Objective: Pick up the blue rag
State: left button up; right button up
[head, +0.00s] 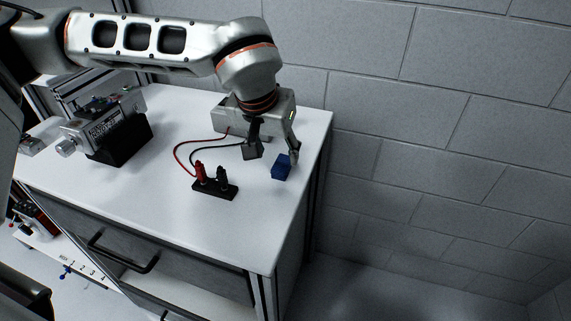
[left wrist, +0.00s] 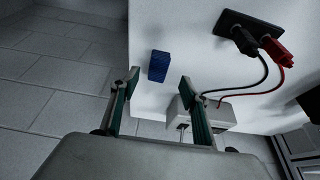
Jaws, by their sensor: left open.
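The blue rag (head: 282,167) is a small folded block on the white tabletop, near the table's right edge. It also shows in the left wrist view (left wrist: 158,66), just beyond the fingertips and roughly between them. My left gripper (head: 272,156) reaches down over the table next to the rag. Its two fingers are spread apart and empty in the left wrist view (left wrist: 159,82). In the head view one finger stands close to the rag's right side; I cannot tell whether it touches. My right gripper is not in view.
A black socket block (head: 214,190) with red and black plugs stands left of the rag, its cables running back to a light box (left wrist: 220,117). A metal device on a black base (head: 121,143) stands at the left. The front tabletop (head: 225,235) is clear. A block wall stands behind.

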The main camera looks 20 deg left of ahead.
aim_at(282, 163)
pick_arm(q)
jog(key=shift+w+f, duration=0.25)
jog(key=shift+f, duration=0.4)
jog(key=x, duration=0.3)
jog(key=shift+w+d+f, duration=0.1)
jog(key=shift+w+f, duration=0.1)
jog(key=shift+w, duration=0.05)
jog(key=shift+w+f+b, duration=0.2)
jog(key=shift+f+b, duration=0.1)
jog(key=c, duration=1)
jog(key=shift+r, duration=0.25)
notch_tip(282, 163, up, 20)
jog(key=p, duration=0.2)
jog(key=shift+f+p, duration=0.2)
jog(key=shift+p, duration=0.1)
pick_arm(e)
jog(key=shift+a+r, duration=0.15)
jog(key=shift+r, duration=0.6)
